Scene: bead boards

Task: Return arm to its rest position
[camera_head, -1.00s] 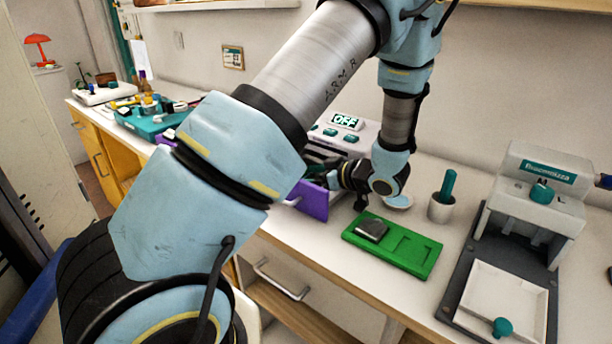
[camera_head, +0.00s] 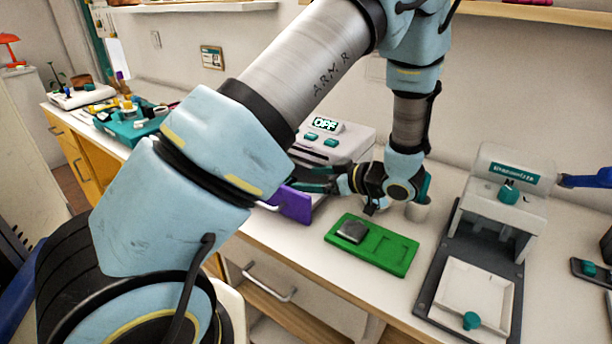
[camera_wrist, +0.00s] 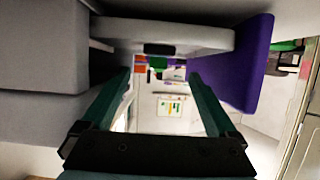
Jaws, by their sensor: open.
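My arm crosses the head view from lower left to upper right. My gripper (camera_head: 312,180) points left at the front of a white machine (camera_head: 350,143) with an "OFF" display (camera_head: 325,124) and a purple front panel (camera_head: 292,204). In the wrist view my gripper (camera_wrist: 160,78) has its two teal fingers spread apart with nothing between them. There the purple panel (camera_wrist: 245,65) stands to the right of the fingers, and a light grey slab (camera_wrist: 165,33) lies across the top. My forearm and gripper hide part of the machine's front.
A green tray (camera_head: 395,253) with a grey block (camera_head: 352,231) lies in front of my wrist. A white cup (camera_head: 418,210) stands close behind my wrist. A press-like device (camera_head: 510,185) stands at right. A teal tray (camera_head: 130,128) of small items sits far left.

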